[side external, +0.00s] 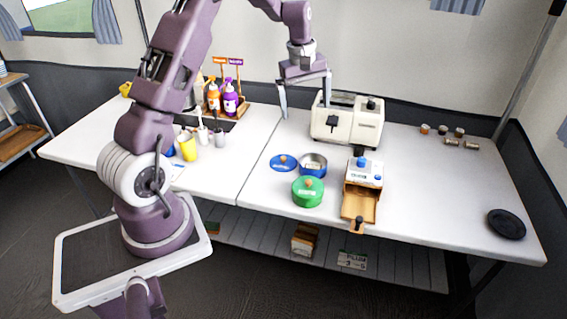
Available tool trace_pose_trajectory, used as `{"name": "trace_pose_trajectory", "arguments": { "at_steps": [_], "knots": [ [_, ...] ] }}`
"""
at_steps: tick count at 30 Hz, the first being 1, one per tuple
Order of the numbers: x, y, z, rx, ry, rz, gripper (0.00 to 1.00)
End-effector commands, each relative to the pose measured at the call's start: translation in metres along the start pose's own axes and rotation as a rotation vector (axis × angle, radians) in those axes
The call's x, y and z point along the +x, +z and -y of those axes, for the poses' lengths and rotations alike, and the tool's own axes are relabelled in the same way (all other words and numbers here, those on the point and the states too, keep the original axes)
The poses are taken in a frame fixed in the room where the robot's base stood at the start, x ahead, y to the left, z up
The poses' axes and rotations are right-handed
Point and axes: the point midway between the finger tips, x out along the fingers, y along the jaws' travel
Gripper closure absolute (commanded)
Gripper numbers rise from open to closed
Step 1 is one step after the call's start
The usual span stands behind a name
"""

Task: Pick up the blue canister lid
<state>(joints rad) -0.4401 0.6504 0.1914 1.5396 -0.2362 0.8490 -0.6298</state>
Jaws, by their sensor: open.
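The blue canister lid (283,162) lies flat on the white table, with an orange-brown knob on top. The open blue canister (313,165) stands just right of it, with its inside showing. A green canister (308,192) with a lid and a similar knob stands in front of the blue one. My gripper (305,114) is open and empty, pointing down above and behind the blue lid, near the left side of the toaster. No fingertip touches the lid.
A cream toaster (345,122) stands behind the canisters. A white and blue box with an open wooden drawer (360,204) is at their right. A black round plate (506,224) lies far right. Bottles (231,98) and a yellow cup (187,147) stand left. Table left of the lid is clear.

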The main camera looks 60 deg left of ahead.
Motion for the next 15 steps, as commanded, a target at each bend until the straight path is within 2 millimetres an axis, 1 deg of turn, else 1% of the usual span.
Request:
{"name": "trace_pose_trajectory", "arguments": {
  "at_steps": [1,2,3,6,9,13,15],
  "knots": [
    [0.044,-0.029,0.009,-0.103,-0.041,0.011,0.00],
    [0.066,-0.043,0.015,-0.161,-0.059,0.012,0.00],
    [0.092,-0.059,0.024,-0.228,-0.080,0.015,0.00],
    [0.142,-0.082,0.044,-0.345,-0.119,0.017,0.00],
    [0.167,-0.091,0.055,-0.399,-0.136,0.019,0.00],
    [0.184,-0.091,0.058,-0.410,-0.139,0.018,0.00],
    [0.194,-0.088,0.060,-0.408,-0.140,0.020,0.00]
  ]
}}
